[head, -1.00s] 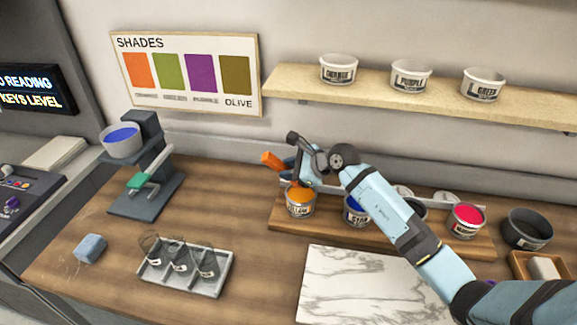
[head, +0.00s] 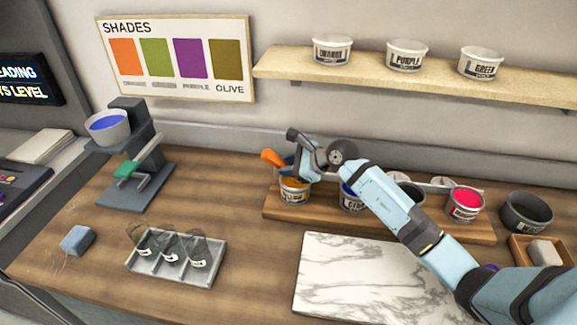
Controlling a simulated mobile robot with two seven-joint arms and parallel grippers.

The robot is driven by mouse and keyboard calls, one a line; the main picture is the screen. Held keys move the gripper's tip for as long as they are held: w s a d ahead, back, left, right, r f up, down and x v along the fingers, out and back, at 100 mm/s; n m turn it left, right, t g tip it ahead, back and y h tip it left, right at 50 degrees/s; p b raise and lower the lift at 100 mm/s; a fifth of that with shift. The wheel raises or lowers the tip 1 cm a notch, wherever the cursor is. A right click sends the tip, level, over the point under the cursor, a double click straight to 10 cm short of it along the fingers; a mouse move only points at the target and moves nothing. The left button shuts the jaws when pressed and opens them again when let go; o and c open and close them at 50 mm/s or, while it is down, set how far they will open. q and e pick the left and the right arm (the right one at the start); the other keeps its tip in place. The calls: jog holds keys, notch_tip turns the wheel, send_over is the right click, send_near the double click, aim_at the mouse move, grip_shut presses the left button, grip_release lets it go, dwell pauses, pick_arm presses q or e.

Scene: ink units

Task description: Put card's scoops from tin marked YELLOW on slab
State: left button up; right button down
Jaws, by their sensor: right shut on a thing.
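The tin marked YELLOW (head: 292,197) stands at the left end of a wooden rack, with orange-yellow ink in it. My right gripper (head: 298,165) is right above this tin. It is shut on a tool with an orange handle (head: 272,158) that points left. The tool's lower end is hidden by the gripper, so I cannot tell whether it is in the ink. The white marble slab (head: 345,290) lies in front of the rack, and its visible part is bare. A SHADES chart (head: 180,62) hangs on the wall. My left gripper is not in view.
The wooden rack (head: 462,229) also holds a blue tin, partly behind my arm, and a red tin (head: 464,206). A dark pot (head: 526,213) stands at right. A tray of glasses-like items (head: 174,266), a blue block (head: 77,241) and a stand with a blue-filled bowl (head: 108,127) are left.

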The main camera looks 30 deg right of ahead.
jog(key=shift+r+p, duration=0.35)
jog(key=shift+r, duration=0.2)
jog(key=shift+r+p, duration=1.7)
jog(key=shift+r, duration=1.35)
jog(key=shift+f, duration=0.1)
